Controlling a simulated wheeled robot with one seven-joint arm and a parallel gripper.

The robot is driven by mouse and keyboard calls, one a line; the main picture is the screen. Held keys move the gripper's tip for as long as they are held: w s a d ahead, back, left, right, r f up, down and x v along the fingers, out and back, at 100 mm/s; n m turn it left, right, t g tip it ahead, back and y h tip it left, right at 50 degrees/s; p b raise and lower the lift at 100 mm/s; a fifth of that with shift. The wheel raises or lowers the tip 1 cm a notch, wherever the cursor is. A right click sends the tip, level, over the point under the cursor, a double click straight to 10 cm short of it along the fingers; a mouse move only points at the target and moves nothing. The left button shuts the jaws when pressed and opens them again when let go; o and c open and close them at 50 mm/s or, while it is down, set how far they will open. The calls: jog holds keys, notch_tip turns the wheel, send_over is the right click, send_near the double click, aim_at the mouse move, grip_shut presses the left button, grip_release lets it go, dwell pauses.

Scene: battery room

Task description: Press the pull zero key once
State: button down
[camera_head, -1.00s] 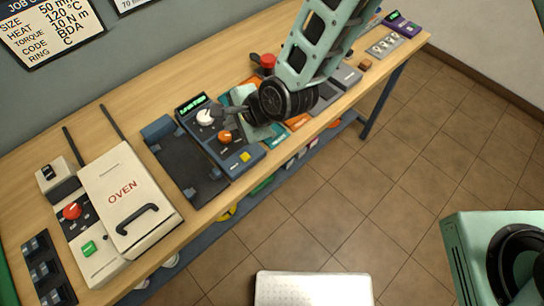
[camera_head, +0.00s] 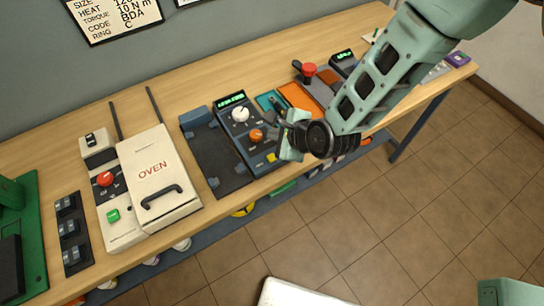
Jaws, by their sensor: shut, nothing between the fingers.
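No key marked pull zero can be read in this view. My gripper (camera_head: 273,118) is shut and empty. It points left over the bench, close to the right side of a blue-grey unit with a lit green display (camera_head: 231,98), a white knob (camera_head: 240,114), an orange knob (camera_head: 256,135) and a yellow button (camera_head: 271,158). I cannot tell whether the fingers touch anything. A second unit with a green display (camera_head: 343,56) stands farther right, partly hidden by my arm, beside a red knob (camera_head: 308,69). Small keys on either are too small to read.
A white oven box (camera_head: 158,180) with a black handle stands to the left, beside a panel with a red knob (camera_head: 105,179) and green button (camera_head: 113,215). Orange (camera_head: 299,97) and teal plates lie behind my gripper. The wooden bench (camera_head: 205,75) is bare at the back.

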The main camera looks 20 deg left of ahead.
aim_at(275, 159)
notch_tip(275, 159, down, 8)
jog(key=b, duration=0.5)
jog(key=shift+r, duration=0.1)
dwell(1.7)
jog(key=shift+f+b, duration=0.45)
jog(key=shift+f+b, duration=0.4)
jog(key=shift+b, duration=0.05)
dwell(0.6)
jog(key=shift+r, duration=0.1)
jog(key=shift+r+p, duration=0.5)
jog(key=shift+r, duration=0.3)
jog(key=shift+r+p, duration=1.5)
jog(key=shift+r, duration=1)
